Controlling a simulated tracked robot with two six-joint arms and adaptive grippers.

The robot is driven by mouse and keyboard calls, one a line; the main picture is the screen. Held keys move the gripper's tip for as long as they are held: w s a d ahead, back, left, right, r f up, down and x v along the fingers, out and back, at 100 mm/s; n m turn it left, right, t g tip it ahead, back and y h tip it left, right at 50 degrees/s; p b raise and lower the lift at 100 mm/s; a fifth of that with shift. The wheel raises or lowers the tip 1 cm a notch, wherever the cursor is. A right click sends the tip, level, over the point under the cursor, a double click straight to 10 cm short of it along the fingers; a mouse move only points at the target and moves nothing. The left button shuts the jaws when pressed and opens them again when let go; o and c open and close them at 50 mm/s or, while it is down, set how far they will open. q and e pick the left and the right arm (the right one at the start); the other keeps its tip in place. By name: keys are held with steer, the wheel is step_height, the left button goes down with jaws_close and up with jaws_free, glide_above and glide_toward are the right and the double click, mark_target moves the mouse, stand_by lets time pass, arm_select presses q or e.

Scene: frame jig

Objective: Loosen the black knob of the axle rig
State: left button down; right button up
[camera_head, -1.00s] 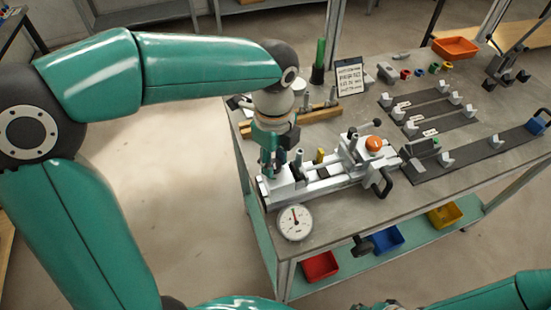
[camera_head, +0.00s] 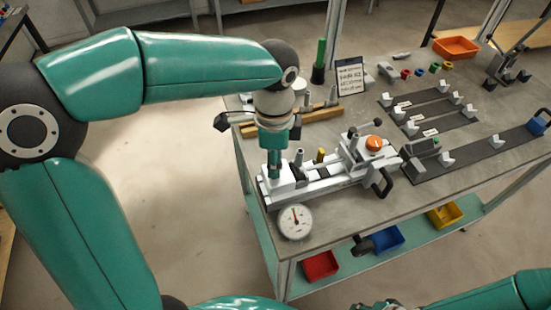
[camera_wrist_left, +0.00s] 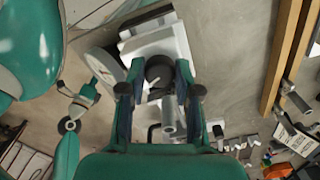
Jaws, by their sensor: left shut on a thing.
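The axle rig (camera_head: 325,184) is a pale metal fixture lying along the front of the table. My left gripper (camera_head: 273,175) points straight down at the rig's left end block. The black knob (camera_wrist_left: 158,70) shows in the left wrist view between the two fingers of my left gripper (camera_wrist_left: 158,92), which are shut on it. In the head view the fingers hide the knob. A round white dial gauge (camera_head: 295,221) sits at the rig's front left corner. My right arm enters at the bottom right; its gripper is not clear.
An orange knob (camera_head: 374,143) and a black handle (camera_head: 382,182) are at the rig's right end. A wooden bar (camera_head: 312,115) with posts and a sign (camera_head: 350,78) stand behind. Dark strips with pale blocks (camera_head: 445,158) fill the right side. Coloured bins lie on the lower shelf.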

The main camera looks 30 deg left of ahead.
arm_select(q)
steer(key=n, duration=0.6)
steer(key=shift+n, duration=0.3)
steer(key=n, duration=0.5)
steer(key=shift+n+b, duration=0.3)
steer(key=shift+b, duration=0.05)
steer(key=c, duration=0.8)
jaws_free()
step_height(320, 180, up, 12)
